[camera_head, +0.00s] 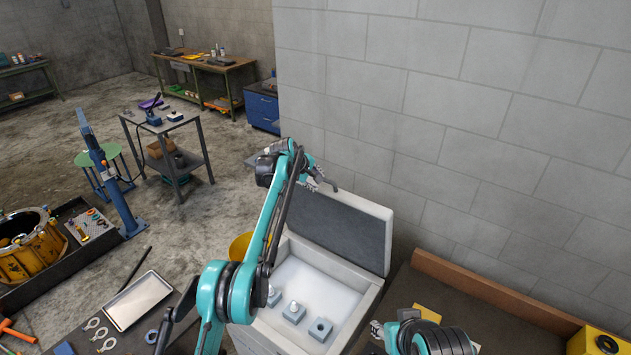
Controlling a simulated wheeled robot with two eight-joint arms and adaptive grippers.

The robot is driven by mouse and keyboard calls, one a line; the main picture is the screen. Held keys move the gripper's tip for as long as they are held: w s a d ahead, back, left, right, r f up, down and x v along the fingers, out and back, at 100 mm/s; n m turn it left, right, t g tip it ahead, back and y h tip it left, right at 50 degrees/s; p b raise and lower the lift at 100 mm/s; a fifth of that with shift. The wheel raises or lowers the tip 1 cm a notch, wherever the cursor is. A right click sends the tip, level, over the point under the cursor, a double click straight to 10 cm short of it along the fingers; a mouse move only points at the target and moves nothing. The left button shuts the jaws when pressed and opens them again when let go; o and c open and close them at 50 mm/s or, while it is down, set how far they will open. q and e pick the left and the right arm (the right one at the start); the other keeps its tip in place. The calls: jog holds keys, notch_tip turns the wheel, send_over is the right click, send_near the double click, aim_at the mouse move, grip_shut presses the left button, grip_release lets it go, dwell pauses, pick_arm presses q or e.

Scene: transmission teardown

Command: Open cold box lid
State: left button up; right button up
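The cold box (368,312) is a white chest at the centre bottom. Its lid (345,228), grey on the inner face with a pale rim, stands raised at the back of the box, so the box is open. Several small grey-blue blocks (320,329) sit on the pale floor inside. My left arm reaches up across the box's left side. My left gripper (323,181) is at the lid's upper left edge; I cannot tell whether it touches. Its fingers are too small to judge. My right gripper (377,330) is low, by the box's right front corner, mostly hidden by its arm.
A block wall (450,110) rises close behind the lid. A brown bench (480,310) with yellow parts stands right of the box. At the left are a table with a metal tray (137,300) and rings, and a yellow housing (32,250). A yellow bucket (238,246) is partly hidden behind my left arm.

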pick_arm(q)
jog(key=v, duration=1.2)
